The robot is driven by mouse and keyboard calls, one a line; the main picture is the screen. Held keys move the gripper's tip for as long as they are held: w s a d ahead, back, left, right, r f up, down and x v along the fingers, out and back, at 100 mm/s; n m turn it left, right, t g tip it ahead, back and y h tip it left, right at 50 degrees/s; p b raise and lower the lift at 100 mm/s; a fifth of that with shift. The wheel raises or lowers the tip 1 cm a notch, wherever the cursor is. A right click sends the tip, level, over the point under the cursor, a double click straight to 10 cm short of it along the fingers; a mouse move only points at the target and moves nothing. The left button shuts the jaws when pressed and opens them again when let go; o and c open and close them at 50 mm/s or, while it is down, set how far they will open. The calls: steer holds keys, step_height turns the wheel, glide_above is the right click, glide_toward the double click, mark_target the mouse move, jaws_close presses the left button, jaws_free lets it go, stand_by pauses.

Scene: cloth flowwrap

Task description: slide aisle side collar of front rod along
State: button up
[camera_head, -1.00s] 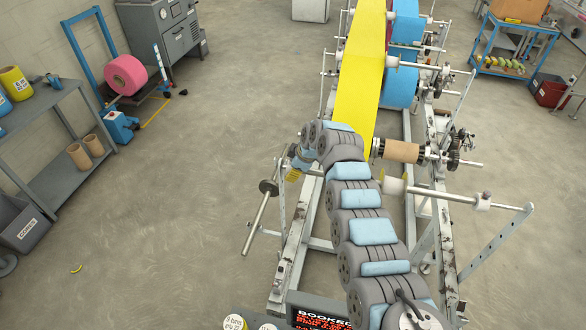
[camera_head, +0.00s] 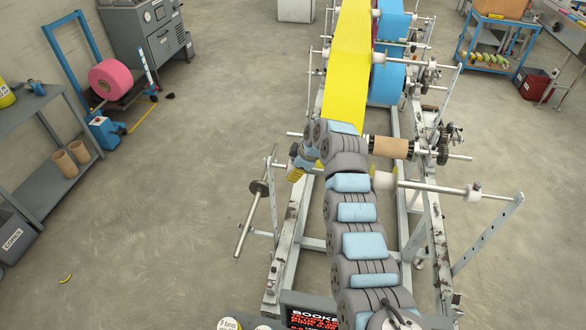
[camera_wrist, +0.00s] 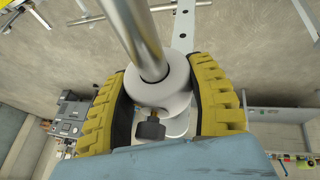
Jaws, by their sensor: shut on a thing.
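The white collar (camera_wrist: 158,95) fills the middle of the wrist view, ringed around a shiny metal rod (camera_wrist: 135,35). A dark thumb screw (camera_wrist: 150,128) sticks out of its side. My gripper (camera_wrist: 160,105) has its two yellow ridged fingers closed on either side of the collar. In the head view my gripper (camera_head: 296,173) is at the left side of the frame, with the yellow fingers partly showing below my wrist. The collar is hidden there.
A cream cone (camera_head: 384,180) sits on the front rod beside my arm. A brown core (camera_head: 390,147) on another shaft and the yellow web (camera_head: 347,80) lie behind. A separate rod with a dark disc (camera_head: 259,188) slants out at left. Open floor lies left of the frame.

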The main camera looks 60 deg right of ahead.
steer(key=o, duration=1.3)
steer(key=shift+c, duration=0.2)
steer(key=v, duration=1.2)
